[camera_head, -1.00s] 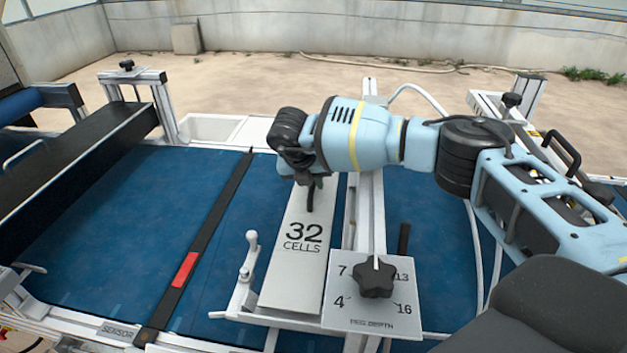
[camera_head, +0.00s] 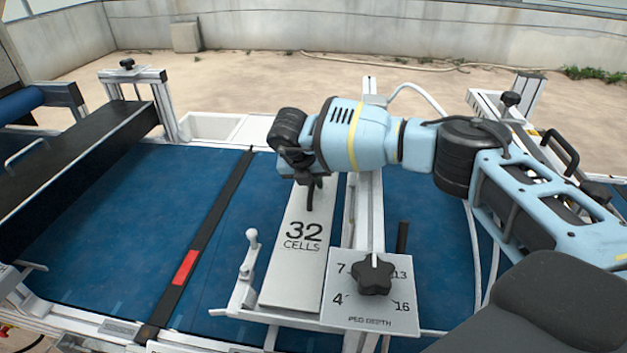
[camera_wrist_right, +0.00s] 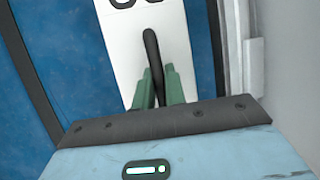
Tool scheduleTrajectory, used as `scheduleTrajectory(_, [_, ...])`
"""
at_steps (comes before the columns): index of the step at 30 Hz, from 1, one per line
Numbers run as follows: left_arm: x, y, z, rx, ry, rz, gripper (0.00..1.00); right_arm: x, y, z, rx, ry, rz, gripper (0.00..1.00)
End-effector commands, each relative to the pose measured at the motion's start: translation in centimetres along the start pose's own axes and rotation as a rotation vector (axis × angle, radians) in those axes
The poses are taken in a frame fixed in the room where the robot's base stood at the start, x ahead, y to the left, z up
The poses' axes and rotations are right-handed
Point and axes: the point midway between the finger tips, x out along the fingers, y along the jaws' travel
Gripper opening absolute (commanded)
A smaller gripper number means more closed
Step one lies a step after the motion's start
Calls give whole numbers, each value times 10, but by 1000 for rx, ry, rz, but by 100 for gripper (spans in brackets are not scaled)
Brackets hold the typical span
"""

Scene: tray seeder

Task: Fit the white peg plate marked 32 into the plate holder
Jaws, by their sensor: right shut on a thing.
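The white peg plate (camera_head: 293,272), marked 32 CELLS, lies lengthwise over the blue belt, beside the white rail. Its near end rests at the white plate holder (camera_head: 240,297), next to the lever; its far end is hidden under my right arm. My right gripper (camera_head: 311,197) is above the plate, shut on its dark handle. In the right wrist view the green fingertips (camera_wrist_right: 158,88) close on the black curved handle (camera_wrist_right: 152,50), with the white plate (camera_wrist_right: 172,30) beneath. I cannot tell whether the plate is fully seated. My left gripper is not in view.
A peg depth panel (camera_head: 345,312) with a black star knob (camera_head: 375,275) stands right of the plate's near end. A small lever (camera_head: 250,250) stands at its left. A black strip with a red mark (camera_head: 185,268) crosses the blue belt (camera_head: 120,215) farther left.

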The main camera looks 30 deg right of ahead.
Motion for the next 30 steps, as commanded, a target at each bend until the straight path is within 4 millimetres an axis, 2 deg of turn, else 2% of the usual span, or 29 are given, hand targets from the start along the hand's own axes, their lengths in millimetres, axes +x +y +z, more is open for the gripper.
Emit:
scheduleTrajectory(21, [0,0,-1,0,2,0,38,3,1,-1,1,-3,2,0])
scheduleTrajectory(22, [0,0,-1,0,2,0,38,2,1,0,1,-3,2,15])
scheduleTrajectory(27, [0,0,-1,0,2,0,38,3,1,-1,1,-2,2,37])
scheduleTrajectory(30, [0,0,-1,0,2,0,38,4,1,-1,0,-1,1,38])
